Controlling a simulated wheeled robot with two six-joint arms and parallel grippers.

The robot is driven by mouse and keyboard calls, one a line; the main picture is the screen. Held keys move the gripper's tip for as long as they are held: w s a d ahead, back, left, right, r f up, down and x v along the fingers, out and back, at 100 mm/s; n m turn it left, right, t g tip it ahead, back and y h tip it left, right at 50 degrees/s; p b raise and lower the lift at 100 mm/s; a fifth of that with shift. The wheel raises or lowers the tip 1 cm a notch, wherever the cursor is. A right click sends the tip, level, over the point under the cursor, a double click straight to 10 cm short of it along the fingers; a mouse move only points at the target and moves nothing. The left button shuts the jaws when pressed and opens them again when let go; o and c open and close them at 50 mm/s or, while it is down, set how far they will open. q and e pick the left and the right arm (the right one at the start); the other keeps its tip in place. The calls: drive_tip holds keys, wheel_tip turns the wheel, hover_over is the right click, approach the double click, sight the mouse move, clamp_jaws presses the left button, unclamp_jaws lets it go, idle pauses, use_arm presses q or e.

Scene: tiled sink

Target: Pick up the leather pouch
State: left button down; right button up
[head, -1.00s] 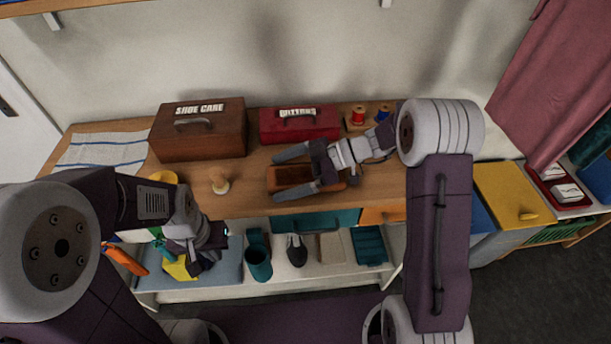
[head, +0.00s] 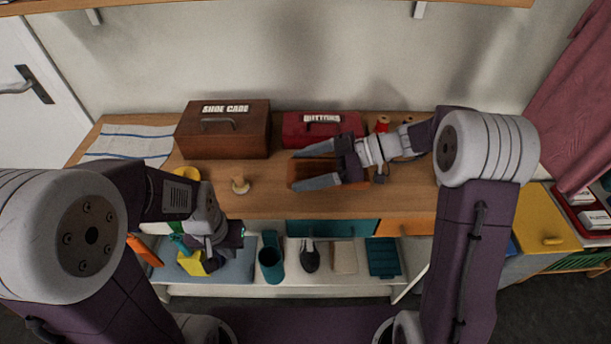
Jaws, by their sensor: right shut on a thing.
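The leather pouch appears to be the brown rectangular thing (head: 310,172) on the wooden worktop, in front of the red box. My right gripper (head: 297,169) reaches over it from the right. Its two dark fingers stand apart, one at the back side and one at the front, closed on the brown thing. The gripper hides its right part, and I cannot tell whether it is clear of the wood. My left gripper (head: 217,252) is low in front of the worktop's left part, beside a yellow thing (head: 191,263). Its fingers are too unclear to tell their opening.
A brown shoe care box (head: 228,143) and a red buttons box (head: 306,133) stand behind. A wooden knob-like tool (head: 240,185), thread spools (head: 383,124) and a striped cloth (head: 130,143) share the worktop (head: 265,205). A teal cup (head: 271,265) stands on the shelf below.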

drive_tip(key=s+d+r, duration=0.4)
drive_tip(key=s+r, duration=0.2)
drive_tip(key=s, duration=0.4)
drive_tip(key=shift+d+r, duration=0.2)
drive_tip(key=shift+d, duration=0.15)
